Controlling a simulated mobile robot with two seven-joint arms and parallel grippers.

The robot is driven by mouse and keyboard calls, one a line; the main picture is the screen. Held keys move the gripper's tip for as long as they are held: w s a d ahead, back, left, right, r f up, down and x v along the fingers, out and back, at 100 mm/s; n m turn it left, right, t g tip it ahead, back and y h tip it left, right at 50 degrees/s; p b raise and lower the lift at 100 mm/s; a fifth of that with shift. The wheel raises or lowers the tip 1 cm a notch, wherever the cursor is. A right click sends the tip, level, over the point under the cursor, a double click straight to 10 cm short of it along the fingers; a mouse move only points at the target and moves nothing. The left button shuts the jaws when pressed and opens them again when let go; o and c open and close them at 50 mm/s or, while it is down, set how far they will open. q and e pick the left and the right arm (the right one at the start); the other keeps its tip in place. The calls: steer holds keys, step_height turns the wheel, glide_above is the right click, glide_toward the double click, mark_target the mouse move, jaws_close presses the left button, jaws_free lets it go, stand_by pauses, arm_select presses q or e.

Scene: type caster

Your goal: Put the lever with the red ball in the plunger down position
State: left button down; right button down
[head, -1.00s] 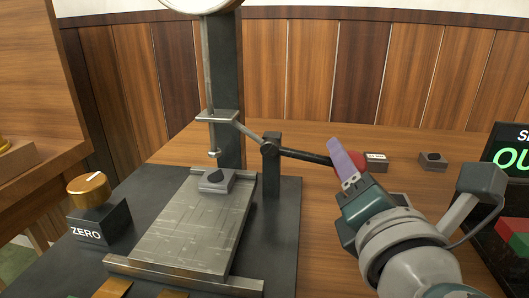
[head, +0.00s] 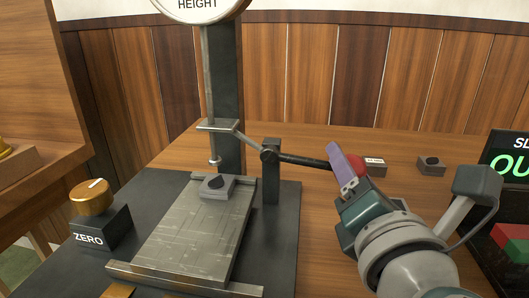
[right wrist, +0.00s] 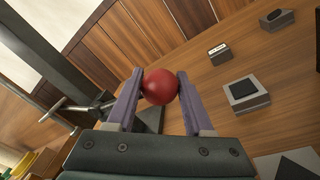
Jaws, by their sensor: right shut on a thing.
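The lever (head: 304,160) is a dark rod running right from a pivot on a short black post (head: 270,175), tilted slightly down to the right. Its red ball (right wrist: 159,87) sits between the two purple fingers of my right gripper (right wrist: 160,92) in the right wrist view. In the head view the right gripper (head: 349,170) hides most of the ball. The plunger (head: 215,150) hangs from the lever's left end, its tip just above a grey block with a dark top (head: 217,187); I cannot tell whether they touch. My left gripper is not in view.
The block rests on a metal plate (head: 185,240) on a dark base. A ZERO box with a brass knob (head: 91,198) stands left. Small grey blocks (head: 431,166) lie on the table behind my right arm. A dark display (head: 510,165) stands at the right edge.

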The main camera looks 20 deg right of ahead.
steer(key=r+n+p, duration=0.1)
steer(key=p, duration=0.2)
steer(key=r+n+p, duration=0.2)
steer(key=p, duration=0.1)
steer(key=r+n+p, duration=0.2)
steer(key=p, duration=0.1)
steer(key=shift+w+a+r+g+p, duration=0.15)
steer(key=shift+a+g+p, duration=0.1)
steer(key=shift+g+p, duration=0.15)
steer(key=shift+w+a+r+n+p, duration=0.2)
steer(key=shift+r+n+p, duration=0.1)
steer(key=shift+n+p, duration=0.5)
steer(key=shift+c, duration=1.5)
jaws_free()
steer(key=shift+s, duration=0.15)
steer(key=v, duration=0.9)
steer(key=shift+s+a+r, duration=0.15)
steer(key=shift+s+a, duration=0.1)
steer(key=shift+s, duration=0.05)
